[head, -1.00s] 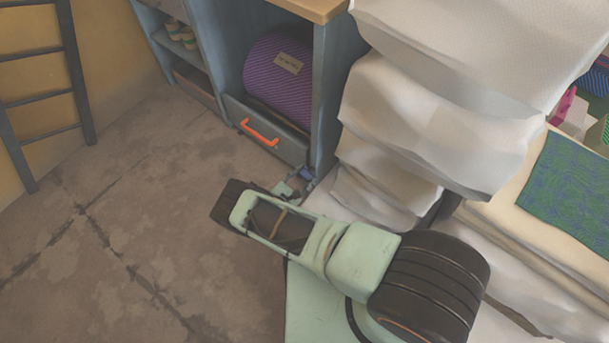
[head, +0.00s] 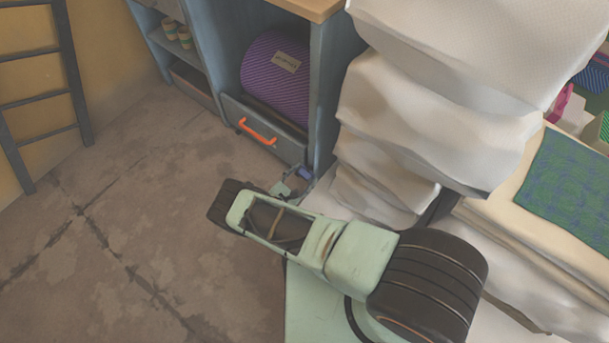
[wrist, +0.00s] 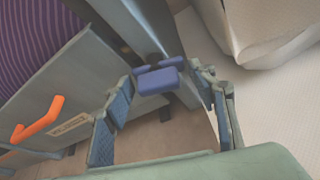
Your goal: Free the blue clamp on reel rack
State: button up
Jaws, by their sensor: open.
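The blue clamp (wrist: 157,80) is a small block with two lobes behind it, seated at the lower end of the rack's grey upright in the wrist view. In the head view the clamp (head: 305,173) is a small blue bit at the foot of the reel rack (head: 325,100), partly hidden by my gripper. My gripper (wrist: 163,84) is open, one finger at each side of the clamp in the wrist view. Gaps show between the clamp and both fingers; how far they reach along it I cannot tell. In the head view the gripper (head: 288,188) is small beyond my wrist.
A purple reel (head: 276,75) sits in the rack above a grey drawer with an orange handle (head: 257,131). White stacked sacks (head: 385,150) stand close on the right. A dark ladder (head: 40,90) leans at the left wall. The floor at left is clear.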

jog(key=v, duration=1.1)
jog(key=shift+s, duration=0.25)
jog(key=shift+r, duration=0.1)
